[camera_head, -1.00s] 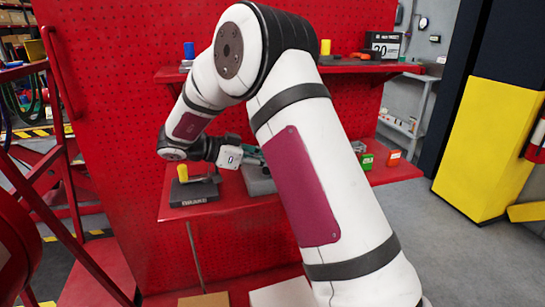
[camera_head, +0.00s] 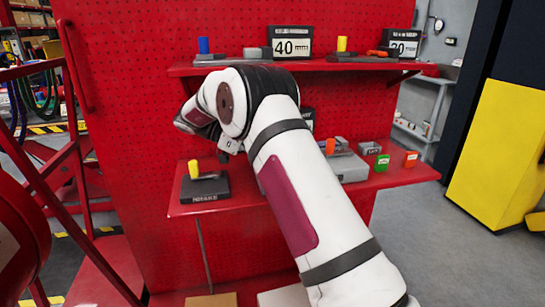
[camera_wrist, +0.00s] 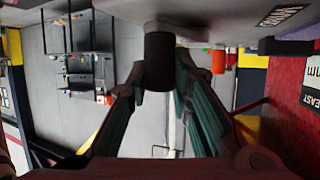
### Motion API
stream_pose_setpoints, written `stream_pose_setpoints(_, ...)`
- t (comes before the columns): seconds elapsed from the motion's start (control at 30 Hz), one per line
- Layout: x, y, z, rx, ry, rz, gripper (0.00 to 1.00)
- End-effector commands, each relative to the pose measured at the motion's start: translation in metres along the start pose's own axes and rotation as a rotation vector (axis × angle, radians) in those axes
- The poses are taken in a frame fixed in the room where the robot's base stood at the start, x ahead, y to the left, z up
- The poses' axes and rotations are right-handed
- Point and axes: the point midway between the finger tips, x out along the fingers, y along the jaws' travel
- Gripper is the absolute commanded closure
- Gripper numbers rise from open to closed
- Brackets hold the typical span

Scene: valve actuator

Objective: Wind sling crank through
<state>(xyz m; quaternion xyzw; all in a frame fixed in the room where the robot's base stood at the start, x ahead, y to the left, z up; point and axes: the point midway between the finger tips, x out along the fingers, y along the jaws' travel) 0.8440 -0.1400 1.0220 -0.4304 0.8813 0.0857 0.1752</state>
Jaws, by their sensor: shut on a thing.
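My gripper (camera_wrist: 160,82) has its teal-lined fingers on either side of a dark cylindrical grip (camera_wrist: 159,52) in the wrist view, closed on it. The grip hangs from a grey surface at the top of that view; it looks like a crank handle, but the crank's arm is not clear. In the head view my fingers and the held grip are hidden behind my own arm. A grey box (camera_head: 350,168) with an orange knob (camera_head: 330,146) sits on the lower shelf, right of my arm.
A dark base with a yellow knob (camera_head: 194,169) stands on the lower shelf (camera_head: 240,200), left of my arm. Green (camera_head: 382,163) and orange (camera_head: 410,159) blocks sit at the shelf's right. The upper shelf (camera_head: 350,67) holds other knobs and numbered signs, close above my elbow.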

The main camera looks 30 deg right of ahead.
Motion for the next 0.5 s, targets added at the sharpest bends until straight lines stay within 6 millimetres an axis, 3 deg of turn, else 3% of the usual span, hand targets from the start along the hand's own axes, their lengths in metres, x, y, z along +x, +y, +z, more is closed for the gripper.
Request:
stream_pose_setpoints(0.27, 0.0016, -0.001, -0.0005, 0.001, 0.001, 0.001, 1.0)
stream_pose_setpoints(0.3, 0.0016, -0.001, -0.0005, 0.001, 0.001, 0.001, 0.73)
stream_pose_setpoints(0.37, 0.0015, -0.001, -0.0005, 0.001, 0.001, 0.001, 0.6)
stream_pose_setpoints(0.5, 0.001, -0.0007, -0.0004, 0.001, 0.001, 0.0, 0.59)
